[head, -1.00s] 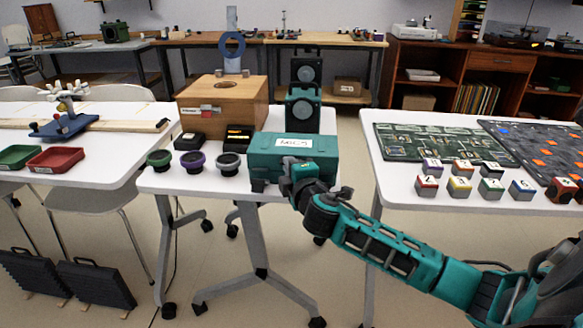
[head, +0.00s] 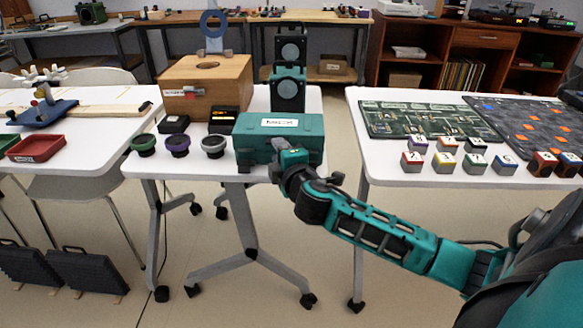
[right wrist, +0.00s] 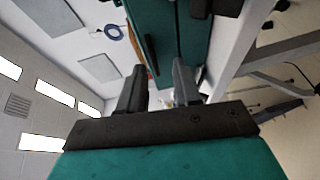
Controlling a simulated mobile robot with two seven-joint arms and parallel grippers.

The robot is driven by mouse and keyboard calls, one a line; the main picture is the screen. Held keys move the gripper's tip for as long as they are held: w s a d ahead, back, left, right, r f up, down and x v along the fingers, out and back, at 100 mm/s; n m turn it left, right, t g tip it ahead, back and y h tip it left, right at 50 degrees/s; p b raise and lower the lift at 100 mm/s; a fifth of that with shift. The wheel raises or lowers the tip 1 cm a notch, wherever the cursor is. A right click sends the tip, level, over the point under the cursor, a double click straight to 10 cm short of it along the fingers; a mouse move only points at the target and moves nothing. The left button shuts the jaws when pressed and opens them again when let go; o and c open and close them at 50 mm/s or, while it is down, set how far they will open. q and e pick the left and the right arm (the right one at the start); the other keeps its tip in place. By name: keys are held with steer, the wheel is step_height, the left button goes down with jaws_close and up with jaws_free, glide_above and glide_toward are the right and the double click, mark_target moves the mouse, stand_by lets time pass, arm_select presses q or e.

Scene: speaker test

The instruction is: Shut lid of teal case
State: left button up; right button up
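The teal case (head: 304,126) stands at the front right of the middle table, with a white label on its upper part. Its lid looks down or nearly down, but I cannot tell whether it is fully shut. My right gripper (head: 281,147) is at the front of the case, covering part of that face. In the right wrist view, the two fingers (right wrist: 158,88) are apart with nothing seen between them, and the teal case (right wrist: 185,35) is just beyond them. Whether a finger touches it is unclear. My left gripper is not in view.
Three round lens-like pieces (head: 178,146) stand left of the case. A wooden box (head: 226,86) and a dark teal speaker-like unit (head: 288,91) stand behind. The right table (head: 392,172) holds boards and several numbered cubes. An open floor gap separates the tables.

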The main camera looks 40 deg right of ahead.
steer(key=p+v, duration=0.1)
steer(key=v, duration=1)
steer(key=shift+f, duration=0.1)
